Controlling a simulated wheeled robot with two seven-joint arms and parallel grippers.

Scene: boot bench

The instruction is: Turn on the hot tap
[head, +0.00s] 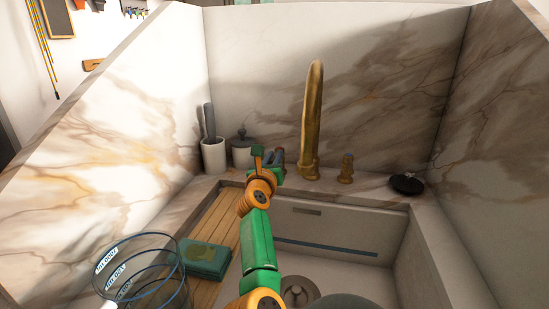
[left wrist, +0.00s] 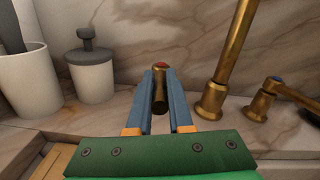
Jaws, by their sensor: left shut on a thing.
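The hot tap (left wrist: 161,88) is a brass handle with a red cap, standing on the marble ledge behind the sink. In the left wrist view, the two blue-grey fingers of my left gripper (left wrist: 159,78) are on either side of its handle, shut on it. In the head view my left gripper (head: 269,158) reaches the back ledge and largely hides the hot tap (head: 281,154). The tall brass spout (head: 311,120) stands just right of it. The cold tap (head: 346,168), with a blue cap in the left wrist view (left wrist: 276,88), is further right. My right gripper is out of view.
Two white pots (head: 213,155) stand left of the taps, one holding a grey tool. A black dish (head: 406,184) sits at the right. Marble walls enclose the sink (head: 330,222).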

